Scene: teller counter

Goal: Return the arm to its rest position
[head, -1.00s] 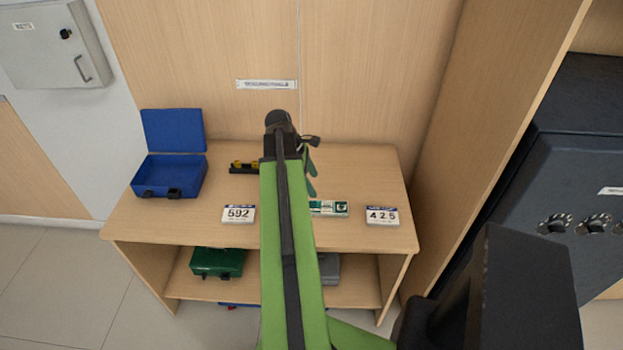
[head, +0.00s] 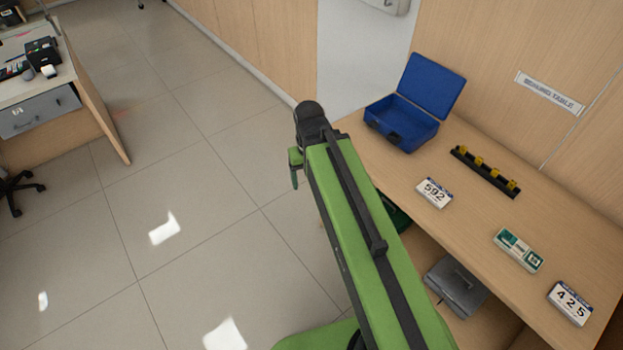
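My green arm reaches up through the middle of the head view. My gripper (head: 295,168) shows only in part, as a green finger hanging below the dark wrist at the arm's far end. It is over the tiled floor, left of the wooden table (head: 490,150) and apart from it. The rest of the gripper is hidden behind the arm, so its opening and anything in it cannot be made out.
On the table are an open blue case (head: 405,122), a black rack with several yellow pieces (head: 485,172), number cards 592 (head: 434,192) and 425 (head: 569,303), and a green-white box (head: 518,250). A grey case (head: 456,286) is underneath. A desk (head: 95,95) stands left; floor between is clear.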

